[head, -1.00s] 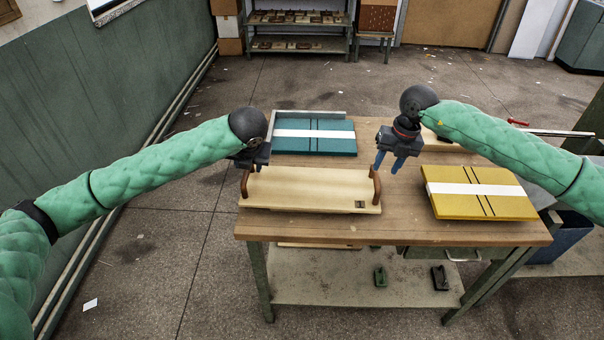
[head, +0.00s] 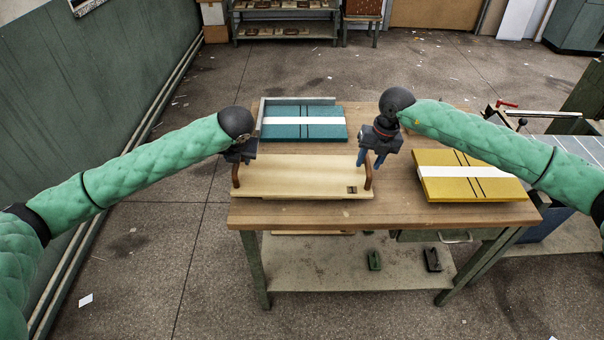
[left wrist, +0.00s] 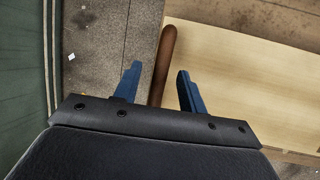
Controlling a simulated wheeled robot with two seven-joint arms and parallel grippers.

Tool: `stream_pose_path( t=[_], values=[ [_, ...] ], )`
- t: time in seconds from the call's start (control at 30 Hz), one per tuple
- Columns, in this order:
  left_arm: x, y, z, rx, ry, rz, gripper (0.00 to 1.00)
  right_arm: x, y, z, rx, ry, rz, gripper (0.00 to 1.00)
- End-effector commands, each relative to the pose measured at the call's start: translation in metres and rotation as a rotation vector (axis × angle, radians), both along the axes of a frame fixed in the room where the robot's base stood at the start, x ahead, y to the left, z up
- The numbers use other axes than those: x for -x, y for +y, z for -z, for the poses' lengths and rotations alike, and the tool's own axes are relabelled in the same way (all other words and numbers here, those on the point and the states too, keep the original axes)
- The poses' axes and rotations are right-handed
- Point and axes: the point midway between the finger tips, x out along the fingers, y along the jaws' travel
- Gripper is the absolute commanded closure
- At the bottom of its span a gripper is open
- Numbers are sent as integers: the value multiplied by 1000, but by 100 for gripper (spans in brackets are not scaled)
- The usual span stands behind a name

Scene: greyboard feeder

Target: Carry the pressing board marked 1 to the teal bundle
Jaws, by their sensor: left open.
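The pressing board (head: 295,175) is a pale wooden slab lying on the table, with a brown handle at each end and a small dark mark at its front right corner, too small to read. My left gripper (head: 238,160) is at the left handle. In the left wrist view my left gripper (left wrist: 160,85) is open, with the brown handle (left wrist: 164,62) running between its blue fingers. My right gripper (head: 370,162) is open beside the top of the right handle, its fingers apart. The teal bundle (head: 285,131) with a white band lies behind the board.
A yellow bundle (head: 440,188) with a white band lies at the table's right. A grey angled fence (head: 300,100) borders the teal bundle's back and left. Bare tabletop (head: 400,212) shows between board and yellow bundle. Two small dark objects lie on the lower shelf (head: 330,270).

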Motion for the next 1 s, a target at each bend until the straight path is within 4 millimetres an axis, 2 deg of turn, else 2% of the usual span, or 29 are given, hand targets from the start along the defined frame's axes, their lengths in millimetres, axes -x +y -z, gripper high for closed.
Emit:
stream_pose_path(
  t=[0.2,0.57,0.77,1.0],
  values=[
    [-7,3,15,-1,-1,-1,59,0,3,16,0,0,0,61],
    [-8,4,18,0,-1,-1,59,0,4,20,0,-1,0,61],
    [-8,4,18,0,-1,-1,98,0,4,19,0,-1,0,100],
    [-8,4,18,0,-1,-1,100,0,4,19,0,-1,0,100]
  ],
)
